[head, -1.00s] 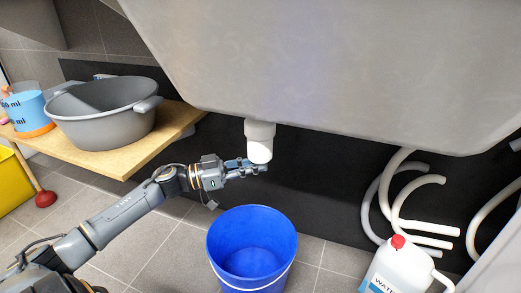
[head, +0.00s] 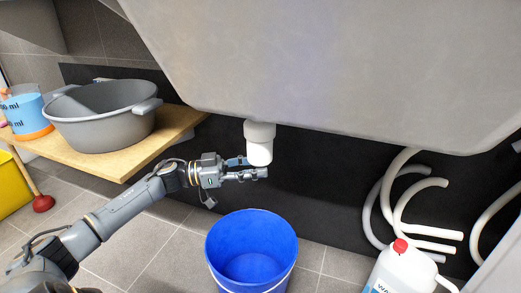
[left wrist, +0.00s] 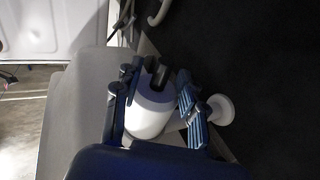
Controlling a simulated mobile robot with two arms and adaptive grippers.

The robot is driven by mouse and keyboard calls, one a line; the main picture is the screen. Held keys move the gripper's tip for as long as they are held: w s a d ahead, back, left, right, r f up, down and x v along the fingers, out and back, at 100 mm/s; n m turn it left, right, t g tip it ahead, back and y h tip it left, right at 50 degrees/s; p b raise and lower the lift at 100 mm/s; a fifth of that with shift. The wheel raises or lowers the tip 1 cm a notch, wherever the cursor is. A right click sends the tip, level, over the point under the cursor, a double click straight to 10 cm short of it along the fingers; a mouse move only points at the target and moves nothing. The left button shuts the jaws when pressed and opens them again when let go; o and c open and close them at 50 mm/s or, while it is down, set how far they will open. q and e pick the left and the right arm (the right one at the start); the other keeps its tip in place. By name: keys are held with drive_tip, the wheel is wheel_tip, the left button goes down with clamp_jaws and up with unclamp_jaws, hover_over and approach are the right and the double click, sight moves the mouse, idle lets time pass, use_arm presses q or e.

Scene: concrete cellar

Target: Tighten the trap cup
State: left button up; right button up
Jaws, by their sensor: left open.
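The white trap cup (head: 259,153) hangs upright under the grey sink, below a wider white collar (head: 260,131). My left gripper (head: 252,168) is at the lower end of the cup, coming from the left, with its fingers apart. In the left wrist view the white cup (left wrist: 150,112) lies between the two spread blue-padded fingers of the left gripper (left wrist: 158,108). I cannot tell whether either finger touches it. My right gripper is not in view.
A blue bucket (head: 251,245) stands on the tiled floor below the cup. A grey tub (head: 100,125) sits on a wooden shelf (head: 125,160) at left. Bent white pipes (head: 412,200) and a white jug (head: 400,270) are at right. The sink (head: 340,75) closes off the space above.

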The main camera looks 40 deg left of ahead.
use_arm(q)
drive_tip(key=n+t+y+p, duration=0.2)
drive_tip(key=n+y+p, duration=0.2)
drive_tip(key=y, duration=0.3)
drive_tip(key=d+n+t+y+p, duration=0.1)
drive_tip(key=n+y+p, duration=0.4)
drive_tip(key=y+p, duration=0.1)
drive_tip(key=n+t+y+p, duration=0.2)
drive_tip(key=n+y+p, duration=0.3)
drive_tip(key=y, duration=0.3)
drive_tip(key=shift+s+d+r+t+y+p, duration=0.2)
drive_tip(key=shift+d+r+t+y+p, duration=0.1)
drive_tip(key=shift+d+r+p, duration=0.1)
drive_tip(key=s+d+f+n+g+y+p, duration=0.2)
drive_tip(key=s+d+n+g+y+p, duration=0.15)
drive_tip(key=s+d+n+y, duration=0.2)
drive_tip(key=w+d+m+t+h, duration=0.2)
drive_tip(key=w+d+m+h, duration=0.1)
drive_tip(key=d+m+h, duration=0.65)
drive_tip(key=s+d+r+m+t+h, duration=0.3)
drive_tip(key=d+r+m+h, duration=0.1)
drive_tip(key=d+r+h, duration=0.6)
wheel_tip(320, 180, up, 3)
drive_tip(key=d, duration=0.2)
drive_tip(key=shift+s+d+h+b, duration=0.2)
drive_tip(key=shift+d+h+b, duration=0.1)
drive_tip(key=shift+d+b, duration=0.05)
